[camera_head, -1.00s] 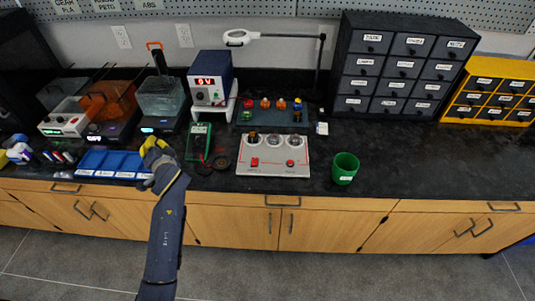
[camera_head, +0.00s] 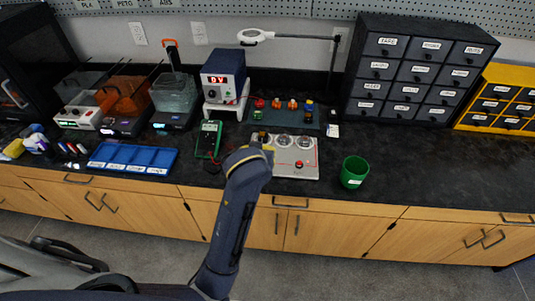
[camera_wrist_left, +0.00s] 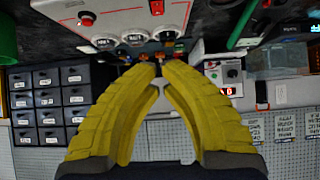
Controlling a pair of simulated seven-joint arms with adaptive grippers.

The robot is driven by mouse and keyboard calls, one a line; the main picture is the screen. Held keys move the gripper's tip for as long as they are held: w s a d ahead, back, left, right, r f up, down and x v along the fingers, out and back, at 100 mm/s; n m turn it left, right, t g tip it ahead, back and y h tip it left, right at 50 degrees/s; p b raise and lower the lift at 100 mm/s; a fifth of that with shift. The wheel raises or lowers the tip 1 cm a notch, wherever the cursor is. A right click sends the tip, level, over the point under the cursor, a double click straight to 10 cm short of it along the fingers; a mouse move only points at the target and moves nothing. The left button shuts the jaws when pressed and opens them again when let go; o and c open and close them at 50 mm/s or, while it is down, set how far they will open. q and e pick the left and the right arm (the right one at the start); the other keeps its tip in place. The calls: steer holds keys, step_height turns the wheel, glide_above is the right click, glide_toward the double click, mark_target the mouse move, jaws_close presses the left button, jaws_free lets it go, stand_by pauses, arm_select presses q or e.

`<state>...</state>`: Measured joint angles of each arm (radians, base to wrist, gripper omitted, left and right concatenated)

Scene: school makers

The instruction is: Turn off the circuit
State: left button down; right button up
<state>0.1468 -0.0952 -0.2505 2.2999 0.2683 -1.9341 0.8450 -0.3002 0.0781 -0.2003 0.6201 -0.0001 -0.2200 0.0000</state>
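The grey circuit board (camera_head: 297,171) lies on the black bench with round dials (camera_head: 283,141) along its back. Its red round button (camera_head: 299,164) shows at the front right. My left gripper (camera_head: 263,148) is over the board's left part and hides it in the head view. In the left wrist view the board (camera_wrist_left: 120,18) is at the top, with the red switch (camera_wrist_left: 157,7) near the upper edge and the red button (camera_wrist_left: 87,18) left of it. My yellow left fingertips (camera_wrist_left: 160,70) are nearly together, with nothing seen between them. My right gripper is not in view.
Behind the board stand a tray of small parts (camera_head: 271,117) and a power supply (camera_head: 224,80) with a lit red display. A green multimeter (camera_head: 208,139) and blue tray (camera_head: 110,158) lie left. A green cup (camera_head: 353,172) stands right; the bench beyond it is clear.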

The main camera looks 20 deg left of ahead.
arm_select(q)
steer(key=shift+w, duration=0.1)
steer(key=x, duration=1)
steer(key=shift+w+a, duration=0.1)
steer(key=shift+a, duration=0.05)
step_height(320, 180, down, 2)
steer(key=shift+f, duration=0.1)
steer(key=shift+w+f, duration=0.1)
steer(key=shift+f, duration=0.75)
